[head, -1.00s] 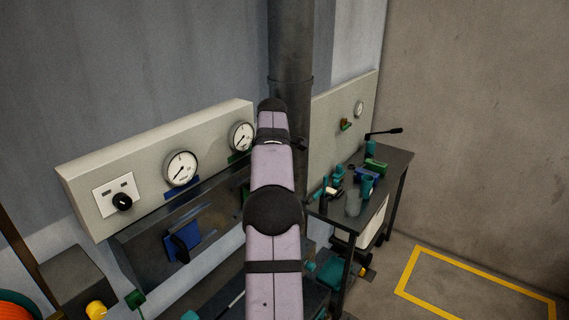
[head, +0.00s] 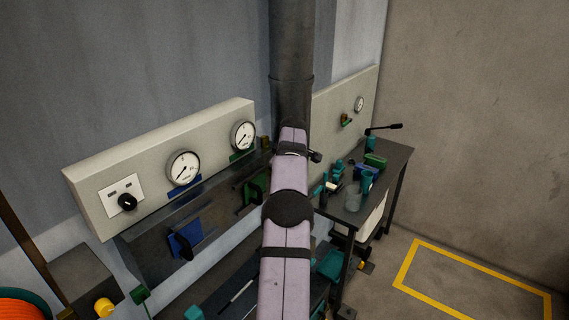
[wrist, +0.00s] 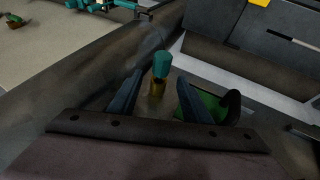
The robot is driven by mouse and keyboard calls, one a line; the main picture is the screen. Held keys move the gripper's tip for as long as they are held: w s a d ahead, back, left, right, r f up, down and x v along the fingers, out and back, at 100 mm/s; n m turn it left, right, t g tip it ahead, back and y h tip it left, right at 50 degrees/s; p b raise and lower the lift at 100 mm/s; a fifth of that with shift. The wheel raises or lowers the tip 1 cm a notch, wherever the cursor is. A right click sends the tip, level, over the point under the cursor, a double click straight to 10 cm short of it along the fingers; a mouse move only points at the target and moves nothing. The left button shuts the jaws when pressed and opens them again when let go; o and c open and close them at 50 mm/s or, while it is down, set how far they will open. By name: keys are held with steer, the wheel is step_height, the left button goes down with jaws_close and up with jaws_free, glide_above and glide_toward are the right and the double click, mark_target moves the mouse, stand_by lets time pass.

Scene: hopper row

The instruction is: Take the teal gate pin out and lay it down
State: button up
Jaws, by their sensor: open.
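The teal gate pin (wrist: 161,64) shows in the wrist view as a teal head above a brass-coloured socket (wrist: 157,88). My gripper (wrist: 159,75) is open, with one dark finger on each side of the pin and socket. The pin appears between the fingertips or just beyond them. I see no contact, and the exact depth is unclear. In the head view my arm hides the fingers and the pin.
In the head view, a gauge panel (head: 150,150) stands left of my arm. A dark side table (head: 395,158) with several teal, green and blue items stands right.

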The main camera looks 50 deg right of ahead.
steer(key=shift+p+x, duration=0.4)
steer(key=shift+x, duration=0.5)
jaws_close()
